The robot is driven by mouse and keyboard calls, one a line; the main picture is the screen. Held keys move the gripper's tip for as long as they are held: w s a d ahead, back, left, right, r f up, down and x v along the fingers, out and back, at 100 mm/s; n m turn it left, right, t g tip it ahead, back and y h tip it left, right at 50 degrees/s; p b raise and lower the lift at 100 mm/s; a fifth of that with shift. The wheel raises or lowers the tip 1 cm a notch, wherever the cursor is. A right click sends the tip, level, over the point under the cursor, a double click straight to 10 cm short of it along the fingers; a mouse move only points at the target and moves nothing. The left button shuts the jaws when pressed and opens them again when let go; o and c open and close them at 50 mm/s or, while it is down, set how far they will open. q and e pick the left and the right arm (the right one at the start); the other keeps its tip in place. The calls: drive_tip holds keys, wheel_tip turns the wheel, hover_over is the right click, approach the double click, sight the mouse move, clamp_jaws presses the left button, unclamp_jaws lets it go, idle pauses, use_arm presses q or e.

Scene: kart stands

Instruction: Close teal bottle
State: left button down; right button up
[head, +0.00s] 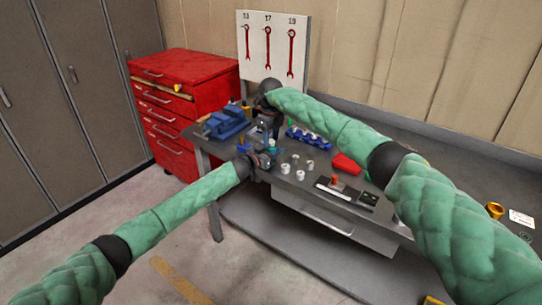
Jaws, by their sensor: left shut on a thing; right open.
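A small teal thing, which looks like the teal bottle (273,145), shows at the left end of the grey workbench, mostly hidden by my grippers. My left gripper (268,156) comes in low from the left and is shut on it. My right gripper (265,131) points down from above, just over the bottle, with its jaws open. The bottle's top and any cap are too small and covered to make out. I cannot tell whether the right gripper touches the bottle.
A blue vise (224,122) stands on the workbench (321,176) to the left. Several white cylinders (299,175), a blue rack (309,139), a red object (346,163) and a dark tray (346,190) are to the right. A red drawer cabinet (190,66) stands behind left.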

drive_tip(key=shift+f, duration=0.25)
drive_tip(key=c, duration=1)
drive_tip(key=o, duration=1.1)
drive_tip(key=shift+o, duration=0.2)
drive_tip(key=shift+r, duration=0.15)
